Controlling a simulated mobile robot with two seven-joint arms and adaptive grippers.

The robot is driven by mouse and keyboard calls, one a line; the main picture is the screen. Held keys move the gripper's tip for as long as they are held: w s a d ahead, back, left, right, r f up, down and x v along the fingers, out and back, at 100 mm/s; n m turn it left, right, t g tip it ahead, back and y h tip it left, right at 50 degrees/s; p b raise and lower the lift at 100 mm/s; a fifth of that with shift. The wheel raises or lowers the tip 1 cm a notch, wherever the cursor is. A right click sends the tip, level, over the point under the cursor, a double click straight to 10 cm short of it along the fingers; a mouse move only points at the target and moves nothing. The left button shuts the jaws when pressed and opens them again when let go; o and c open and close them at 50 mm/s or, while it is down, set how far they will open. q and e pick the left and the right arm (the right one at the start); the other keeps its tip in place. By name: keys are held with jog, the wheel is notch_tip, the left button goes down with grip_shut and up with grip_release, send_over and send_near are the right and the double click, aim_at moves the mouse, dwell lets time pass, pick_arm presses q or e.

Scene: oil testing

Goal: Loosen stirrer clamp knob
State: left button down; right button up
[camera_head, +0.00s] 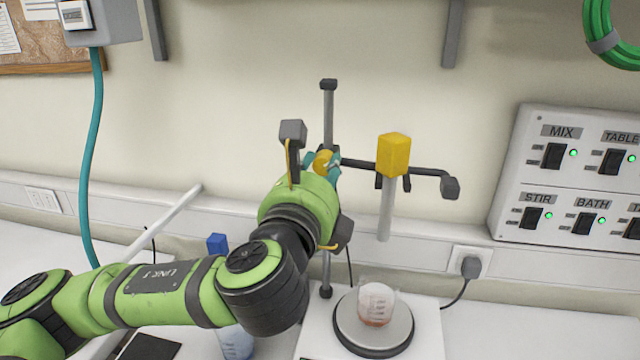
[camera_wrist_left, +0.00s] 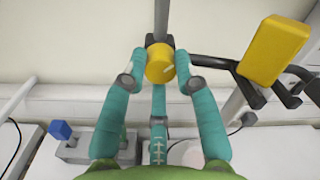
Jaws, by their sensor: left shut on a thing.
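The yellow clamp knob (camera_wrist_left: 159,62) sits on the dark clamp of the upright stand rod (camera_head: 327,110). In the head view the knob (camera_head: 323,162) is partly covered by my left gripper (camera_head: 330,165). In the left wrist view the teal fingers of my left gripper (camera_wrist_left: 160,72) close on the knob from both sides, and a third finger is below it. A dark arm runs right from the clamp to the yellow stirrer head (camera_head: 394,155), whose pale shaft (camera_head: 385,212) hangs down. My right gripper is not seen.
A beaker (camera_head: 376,303) with reddish liquid stands on a round plate (camera_head: 346,341) below the stirrer. A switch panel (camera_head: 510,200) is on the right wall.

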pick_arm(q)
jog(key=n+b, duration=0.2)
jog(key=n, duration=0.2)
jog(key=shift+f+n, duration=0.1)
jog(key=shift+n, duration=0.3)
jog(key=n+b, duration=0.1)
jog(key=n, duration=0.2)
jog(key=shift+n, duration=0.9)
jog(key=c, duration=1)
grip_release()
jog(key=shift+o, duration=0.2)
